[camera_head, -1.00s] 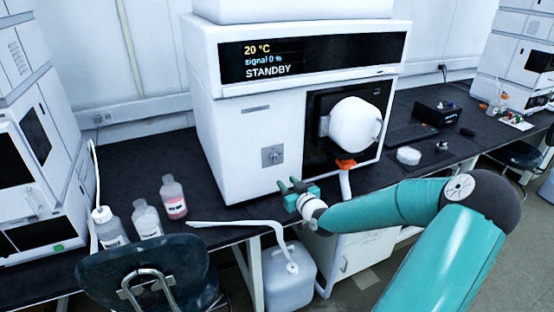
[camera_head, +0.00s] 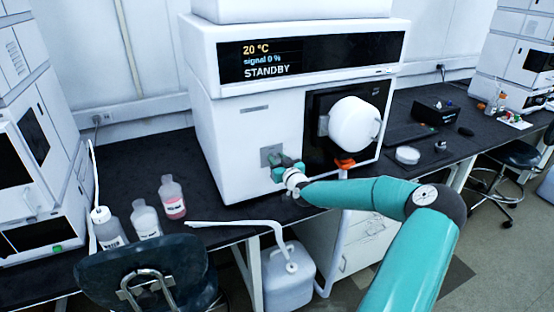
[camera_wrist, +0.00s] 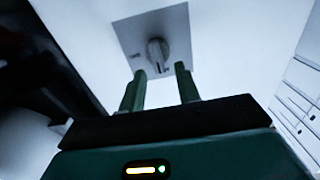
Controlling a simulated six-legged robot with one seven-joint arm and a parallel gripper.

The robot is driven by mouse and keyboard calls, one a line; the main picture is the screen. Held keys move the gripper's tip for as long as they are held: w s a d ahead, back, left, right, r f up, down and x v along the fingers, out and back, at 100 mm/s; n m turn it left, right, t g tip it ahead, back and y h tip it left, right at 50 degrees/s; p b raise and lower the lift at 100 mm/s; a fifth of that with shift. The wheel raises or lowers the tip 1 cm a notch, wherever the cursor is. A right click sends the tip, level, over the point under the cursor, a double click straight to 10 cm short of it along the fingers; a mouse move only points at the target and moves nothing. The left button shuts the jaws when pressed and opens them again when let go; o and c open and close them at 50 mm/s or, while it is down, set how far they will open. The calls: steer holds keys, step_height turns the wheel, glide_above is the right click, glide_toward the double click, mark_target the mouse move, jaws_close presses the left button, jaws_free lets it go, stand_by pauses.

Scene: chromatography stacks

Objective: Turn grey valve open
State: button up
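The grey valve (camera_wrist: 158,50) is a small knob on a square grey plate (camera_wrist: 126,37) on the white front of the instrument. In the wrist view it lies just beyond my fingertips, between their lines and apart from them. My gripper (camera_wrist: 161,70) is open, with two green fingers spread and nothing between them. In the head view my gripper (camera_head: 283,161) is at the plate (camera_head: 266,152) and hides the knob. Whether the fingers touch the plate cannot be told from there.
The instrument's display (camera_head: 310,57) reads 20 °C, signal 0 %, STANDBY. A round white part (camera_head: 354,124) and an orange piece (camera_head: 344,163) sit right of the valve. Bottles, including one with pink liquid (camera_head: 173,198), stand on the black bench at left. A chair (camera_head: 145,275) stands in front.

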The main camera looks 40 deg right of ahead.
steer(key=shift+w, duration=0.35)
steer(key=c, duration=0.7)
